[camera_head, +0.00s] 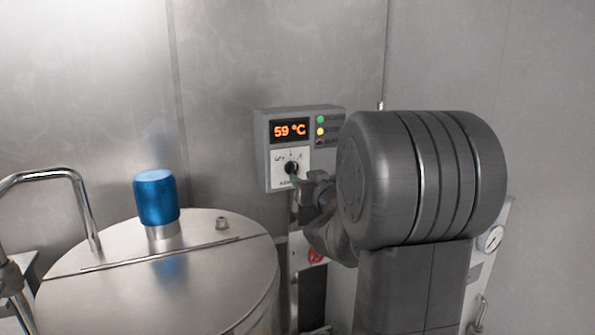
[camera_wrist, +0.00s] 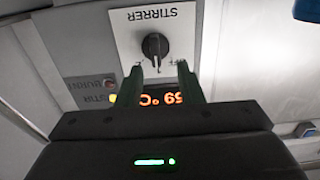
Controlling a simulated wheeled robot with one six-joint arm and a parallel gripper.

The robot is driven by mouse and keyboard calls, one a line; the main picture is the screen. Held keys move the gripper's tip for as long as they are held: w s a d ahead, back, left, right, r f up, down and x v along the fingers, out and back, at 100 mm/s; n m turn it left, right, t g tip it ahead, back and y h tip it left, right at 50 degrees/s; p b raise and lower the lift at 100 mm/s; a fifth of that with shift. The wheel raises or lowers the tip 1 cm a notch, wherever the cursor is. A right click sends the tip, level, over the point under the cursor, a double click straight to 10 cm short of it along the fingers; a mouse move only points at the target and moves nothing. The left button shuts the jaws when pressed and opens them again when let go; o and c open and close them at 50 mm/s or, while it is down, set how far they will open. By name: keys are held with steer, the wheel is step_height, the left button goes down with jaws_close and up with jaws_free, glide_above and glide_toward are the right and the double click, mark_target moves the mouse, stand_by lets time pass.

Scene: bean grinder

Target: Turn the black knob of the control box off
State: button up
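The black knob (camera_head: 291,167) sits on the white plate low on the grey control box (camera_head: 264,150). In the wrist view, which is upside down, the knob (camera_wrist: 155,45) is under the "STIRRER" label, with a pale mark on its side toward the display. My gripper (camera_wrist: 160,66) is open, its two dark green fingers apart and empty between. The fingertips lie just on the display side of the knob in that view; I cannot tell whether they touch the plate. In the head view my gripper (camera_head: 299,180) is close to the knob, partly hidden by my arm.
The display (camera_head: 289,130) reads 59 °C, with green, yellow and red lamps beside it. A steel vessel (camera_head: 190,285) with a blue cap (camera_head: 156,197) stands at left. A red part (camera_head: 316,256) is below the box. A gauge (camera_head: 490,239) is at right.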

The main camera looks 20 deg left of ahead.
mark_target(296, 169)
steer(key=x, duration=0.4)
steer(key=shift+w+d+r+p, duration=0.1)
steer(key=shift+w+p, duration=0.2)
steer(key=shift+w, duration=0.1)
steer(key=shift+w+a, duration=0.3)
steer(key=shift+a, duration=0.15)
jaws_close()
